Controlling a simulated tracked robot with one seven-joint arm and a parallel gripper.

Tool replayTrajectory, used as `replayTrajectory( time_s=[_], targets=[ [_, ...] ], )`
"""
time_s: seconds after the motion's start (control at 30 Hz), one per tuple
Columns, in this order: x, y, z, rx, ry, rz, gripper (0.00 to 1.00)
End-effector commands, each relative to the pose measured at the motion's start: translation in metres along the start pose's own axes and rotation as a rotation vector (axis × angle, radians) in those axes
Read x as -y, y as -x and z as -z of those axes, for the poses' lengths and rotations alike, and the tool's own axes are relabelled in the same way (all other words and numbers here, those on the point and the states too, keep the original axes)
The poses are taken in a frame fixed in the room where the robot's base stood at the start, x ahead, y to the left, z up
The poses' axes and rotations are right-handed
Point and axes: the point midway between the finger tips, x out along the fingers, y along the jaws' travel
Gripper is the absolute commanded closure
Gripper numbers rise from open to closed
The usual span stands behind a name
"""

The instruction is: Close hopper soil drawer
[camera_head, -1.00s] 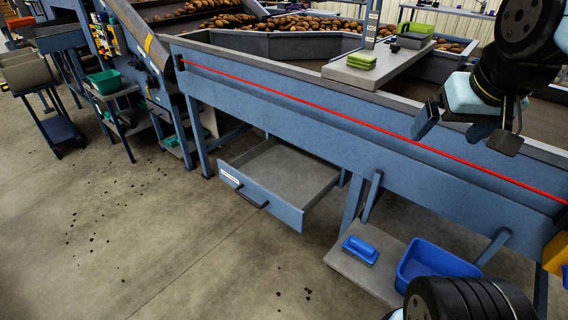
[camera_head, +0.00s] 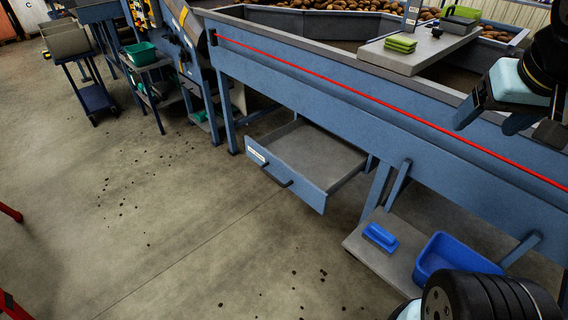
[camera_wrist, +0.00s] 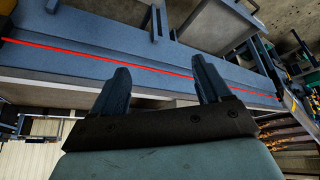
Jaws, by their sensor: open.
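The hopper soil drawer (camera_head: 287,189) stands pulled out below the blue hopper wall in the head view. It has a blue front with a small white label and a dark bar handle (camera_head: 276,177), and an empty-looking grey inside. My gripper (camera_head: 500,122) is at the upper right of the head view, high beside the hopper and well apart from the drawer. In the wrist view my gripper (camera_wrist: 161,80) has its two fingers spread with nothing between them.
A low shelf right of the drawer holds a blue brush (camera_head: 380,237) and a blue bin (camera_head: 452,258). Green cloths (camera_head: 400,44) lie on the grey ledge above. A cart (camera_head: 92,97) and a green tub (camera_head: 139,52) stand left. The floor before the drawer is clear.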

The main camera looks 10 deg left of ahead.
Motion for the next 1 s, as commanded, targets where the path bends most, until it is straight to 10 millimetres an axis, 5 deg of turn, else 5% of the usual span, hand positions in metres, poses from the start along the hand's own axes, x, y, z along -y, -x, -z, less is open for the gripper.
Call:
replayTrajectory(
  time_s=[0.37, 0.77, 1.0],
  targets=[
    [0.020, -0.047, 0.035, 0.211, 0.334, -0.096, 0.60],
    [0.063, -0.110, 0.073, 0.405, 0.756, -0.214, 0.99],
    [0.102, -0.153, 0.089, 0.496, 1.019, -0.286, 1.00]
  ],
)
